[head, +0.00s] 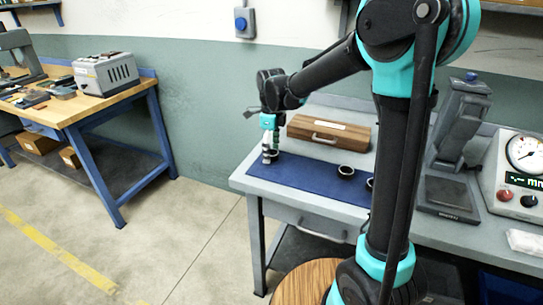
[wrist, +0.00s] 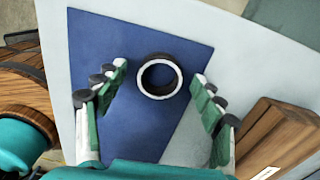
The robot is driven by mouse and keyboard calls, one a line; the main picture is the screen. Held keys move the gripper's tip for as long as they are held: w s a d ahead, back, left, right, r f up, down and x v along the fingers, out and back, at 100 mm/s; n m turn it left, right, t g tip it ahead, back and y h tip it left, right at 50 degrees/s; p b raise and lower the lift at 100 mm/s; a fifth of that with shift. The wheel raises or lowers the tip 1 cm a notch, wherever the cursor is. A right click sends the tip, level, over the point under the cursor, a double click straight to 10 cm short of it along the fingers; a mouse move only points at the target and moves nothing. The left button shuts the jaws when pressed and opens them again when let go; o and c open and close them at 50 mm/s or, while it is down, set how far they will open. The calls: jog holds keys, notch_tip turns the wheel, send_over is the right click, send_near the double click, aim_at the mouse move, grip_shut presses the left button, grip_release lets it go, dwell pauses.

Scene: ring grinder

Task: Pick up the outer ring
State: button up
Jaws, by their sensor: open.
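A ring (wrist: 158,95) with a dark side and a pale rim lies on the blue mat (wrist: 95,45) in the wrist view. It sits between and slightly beyond the fingertips of my gripper (wrist: 159,76), with gaps on both sides. My gripper is open and empty. In the head view my gripper (head: 270,153) points down over the left end of the mat (head: 305,181); the ring there is hard to make out. Another dark ring (head: 346,171) lies farther right on the mat, and a further one (head: 370,183) is partly hidden by my arm.
A wooden box (head: 329,132) stands behind the mat and shows at lower right in the wrist view (wrist: 280,139). A grey stand (head: 460,140) and a dial gauge unit (head: 518,168) stand on the right of the bench. The mat between gripper and rings is clear.

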jog(key=shift+c, duration=0.5)
jog(key=c, duration=1.2)
jog(key=shift+r, duration=0.15)
notch_tip(320, 180, up, 20)
jog(key=shift+f, duration=0.1)
